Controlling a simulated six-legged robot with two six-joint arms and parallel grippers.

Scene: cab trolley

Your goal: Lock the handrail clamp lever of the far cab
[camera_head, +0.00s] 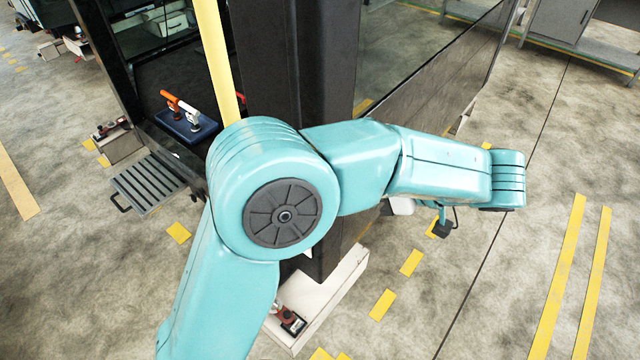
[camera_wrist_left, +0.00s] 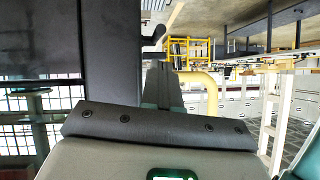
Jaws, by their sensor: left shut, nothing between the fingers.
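My left arm crosses the head view, and its gripper is hidden there or cannot be made out. In the left wrist view my left gripper (camera_wrist_left: 161,68) is shut and empty, its fingers pointing up the picture. Just beyond the fingertips a black hooked handle (camera_wrist_left: 155,36) juts from the side of a dark post (camera_wrist_left: 112,55). It may be the clamp lever, but I cannot tell, nor whether the fingers touch it. A yellow rail (camera_head: 216,55) runs down the dark cab (camera_head: 300,60) in the head view; a bent yellow pipe shows in the wrist view (camera_wrist_left: 210,88). My right gripper is not in view.
An orange-and-white handle (camera_head: 180,107) stands on a blue pad (camera_head: 188,127) inside the cab. A grated step (camera_head: 148,184) sits below the doorway. A small red-and-black device (camera_head: 291,322) is on a white base (camera_head: 335,290). The floor to the right is clear.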

